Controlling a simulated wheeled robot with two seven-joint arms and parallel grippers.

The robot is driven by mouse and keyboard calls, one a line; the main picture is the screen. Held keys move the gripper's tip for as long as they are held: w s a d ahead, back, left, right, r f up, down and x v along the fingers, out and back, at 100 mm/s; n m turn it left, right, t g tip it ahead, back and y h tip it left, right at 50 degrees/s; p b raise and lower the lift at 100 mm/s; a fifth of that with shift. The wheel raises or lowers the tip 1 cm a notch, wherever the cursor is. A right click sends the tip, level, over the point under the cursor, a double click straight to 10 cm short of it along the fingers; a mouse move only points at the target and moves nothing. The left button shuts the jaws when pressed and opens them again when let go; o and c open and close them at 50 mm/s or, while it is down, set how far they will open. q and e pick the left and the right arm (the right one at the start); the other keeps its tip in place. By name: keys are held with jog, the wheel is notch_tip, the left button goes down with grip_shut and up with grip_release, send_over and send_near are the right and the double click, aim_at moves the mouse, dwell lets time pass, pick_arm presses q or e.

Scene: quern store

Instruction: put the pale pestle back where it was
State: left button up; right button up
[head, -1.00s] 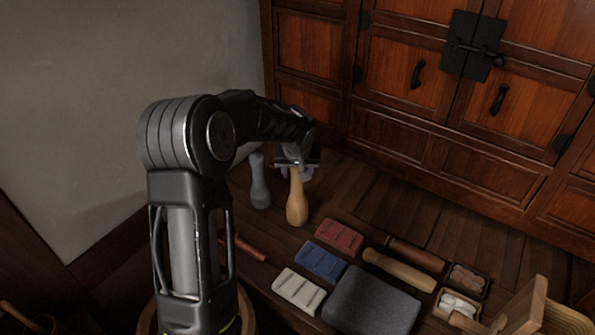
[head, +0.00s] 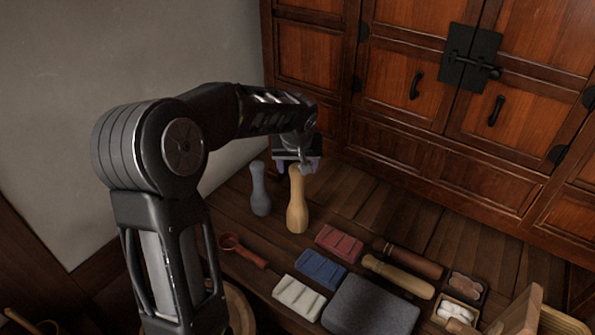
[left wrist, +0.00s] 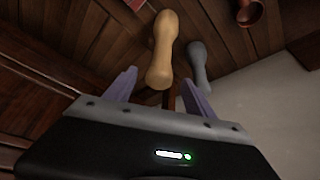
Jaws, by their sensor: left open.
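The pale wooden pestle (head: 297,205) stands upright on the dark wooden surface, right of a grey pestle (head: 260,190). My left gripper (head: 299,165) is open at the pale pestle's upper end, with its purple fingers partly hidden behind and beside it. In the left wrist view the pale pestle (left wrist: 163,48) lies ahead of the open fingers (left wrist: 158,77), its near end close to the gap between them. I cannot tell whether they touch it. The grey pestle (left wrist: 198,66) is just right of it there. My right gripper is not in view.
A red scoop (head: 243,251) lies left. Red (head: 339,243), blue (head: 320,269) and white (head: 299,296) blocks and a dark grey slab (head: 371,308) lie in front. Two rods (head: 398,276) and small boxes (head: 457,309) are at right. A cabinet (head: 430,150) stands behind.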

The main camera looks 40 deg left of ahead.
pick_arm(q)
jog(key=shift+v, duration=1.7)
